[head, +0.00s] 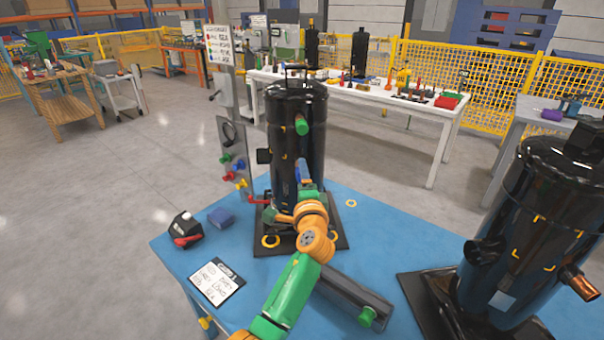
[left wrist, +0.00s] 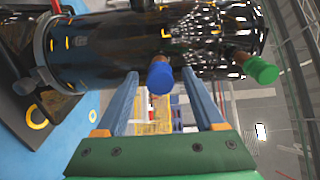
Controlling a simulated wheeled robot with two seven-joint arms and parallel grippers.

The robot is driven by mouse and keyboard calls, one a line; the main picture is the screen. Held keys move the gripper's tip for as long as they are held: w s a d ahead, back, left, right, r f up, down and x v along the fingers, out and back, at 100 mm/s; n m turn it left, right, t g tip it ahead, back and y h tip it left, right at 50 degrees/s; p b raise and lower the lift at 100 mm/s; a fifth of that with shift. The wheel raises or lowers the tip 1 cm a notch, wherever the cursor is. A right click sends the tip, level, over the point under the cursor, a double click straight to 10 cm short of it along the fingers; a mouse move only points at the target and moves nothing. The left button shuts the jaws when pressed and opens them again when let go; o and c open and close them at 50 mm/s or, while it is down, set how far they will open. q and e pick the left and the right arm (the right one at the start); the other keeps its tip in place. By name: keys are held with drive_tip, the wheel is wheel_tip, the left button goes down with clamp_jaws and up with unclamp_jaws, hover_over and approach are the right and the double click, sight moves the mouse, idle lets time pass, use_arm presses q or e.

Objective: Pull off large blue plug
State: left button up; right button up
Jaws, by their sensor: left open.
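The large blue plug (left wrist: 160,78) sits on a short copper stub on the side of the black compressor (left wrist: 110,45). In the head view this compressor (head: 292,125) stands upright on the blue table, and the blue plug is hidden behind my arm and gripper. My left gripper (head: 304,172) is in front of the compressor's lower half. In the left wrist view its two blue fingers (left wrist: 160,88) are open, one on each side of the plug; I cannot tell if they touch it. A green plug (left wrist: 262,70) sits on another stub, above in the head view (head: 301,125).
A second black compressor (head: 545,225) stands at the right. A panel with coloured plugs (head: 232,155) stands left of the first compressor.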

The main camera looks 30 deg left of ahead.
idle(0.3)
use_arm(q)
clamp_jaws()
idle(1.1)
drive_tip(key=shift+f, duration=0.2)
drive_tip(key=p+v, duration=0.2)
drive_tip(key=v, duration=0.4)
drive_tip(key=shift+r, duration=0.2)
idle(0.9)
